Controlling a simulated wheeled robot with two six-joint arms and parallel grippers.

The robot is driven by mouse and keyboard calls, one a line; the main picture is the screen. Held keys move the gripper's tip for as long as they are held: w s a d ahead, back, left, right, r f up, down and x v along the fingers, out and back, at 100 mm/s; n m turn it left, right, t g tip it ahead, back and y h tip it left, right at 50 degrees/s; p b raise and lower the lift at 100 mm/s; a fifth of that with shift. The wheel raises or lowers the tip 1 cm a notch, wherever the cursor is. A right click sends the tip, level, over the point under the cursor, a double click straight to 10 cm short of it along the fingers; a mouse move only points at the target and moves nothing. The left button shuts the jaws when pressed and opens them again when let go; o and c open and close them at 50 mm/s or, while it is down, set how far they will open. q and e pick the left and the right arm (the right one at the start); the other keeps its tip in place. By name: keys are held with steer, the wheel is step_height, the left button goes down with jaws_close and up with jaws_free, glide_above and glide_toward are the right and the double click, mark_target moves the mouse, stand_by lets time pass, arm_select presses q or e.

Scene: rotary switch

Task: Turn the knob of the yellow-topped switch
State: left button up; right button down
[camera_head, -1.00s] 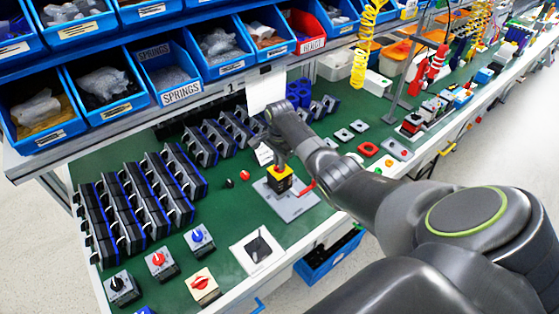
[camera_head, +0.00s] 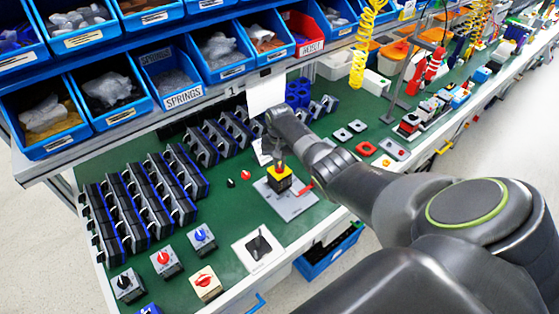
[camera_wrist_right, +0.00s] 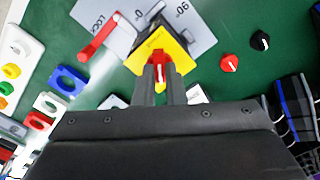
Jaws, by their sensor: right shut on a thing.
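The yellow-topped switch (camera_head: 279,183) stands on a grey plate (camera_head: 298,207) on the green bench. In the right wrist view its yellow top (camera_wrist_right: 177,50) shows at the upper middle, on a black body. My right gripper (camera_head: 279,160) is over the switch from above. In the right wrist view its two fingers (camera_wrist_right: 160,78) are shut around the switch's red knob (camera_wrist_right: 158,57), which they partly hide. The plate carries "0", "90" and "LOCK" marks, and a red lever (camera_wrist_right: 98,36) lies beside the switch. My left gripper is not in view.
Loose red (camera_wrist_right: 229,63) and black (camera_wrist_right: 261,40) knobs lie near the plate. Several small switches (camera_head: 165,260) stand at the front left. Rows of black and blue modules (camera_head: 150,195) fill the bench behind them. Blue bins (camera_head: 105,85) line the shelf above.

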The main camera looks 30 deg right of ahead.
mark_target(279, 166)
steer(key=n, duration=0.3)
steer(key=shift+n, duration=2.2)
steer(key=c, duration=1.5)
jaws_free()
steer(key=shift+r+p, duration=0.1)
steer(key=shift+p, duration=0.2)
steer(key=shift+r, duration=0.25)
step_height(279, 166, up, 17)
steer(key=shift+f+b, duration=0.1)
steer(key=shift+b, duration=0.75)
